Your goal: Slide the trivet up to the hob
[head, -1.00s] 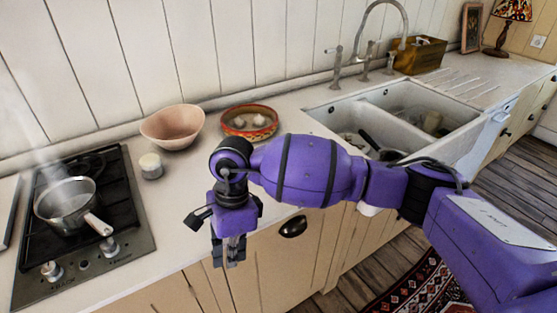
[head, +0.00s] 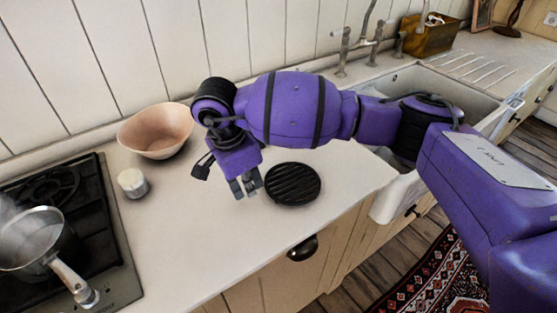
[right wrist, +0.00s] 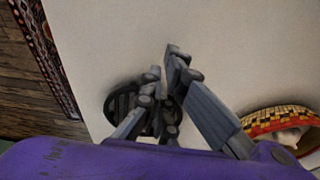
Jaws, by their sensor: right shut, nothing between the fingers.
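The trivet (head: 293,184) is a round, black, slatted disc lying flat on the pale counter near its front edge. The hob (head: 101,229) is black with a steel front strip, at the left, with bare counter between it and the trivet. My right gripper (head: 246,184) is shut and empty, pointing down just left of the trivet, on the hob side. I cannot tell whether it touches the trivet. In the right wrist view, the gripper fingers (right wrist: 164,62) partly cover the trivet (right wrist: 122,104). My left gripper is not in view.
A steaming saucepan (head: 32,240) stands on the hob, its handle toward the front. A small white-topped jar (head: 133,183) and a pink bowl (head: 157,131) stand behind the clear strip. A patterned dish (right wrist: 266,121) shows in the right wrist view. The sink lies right.

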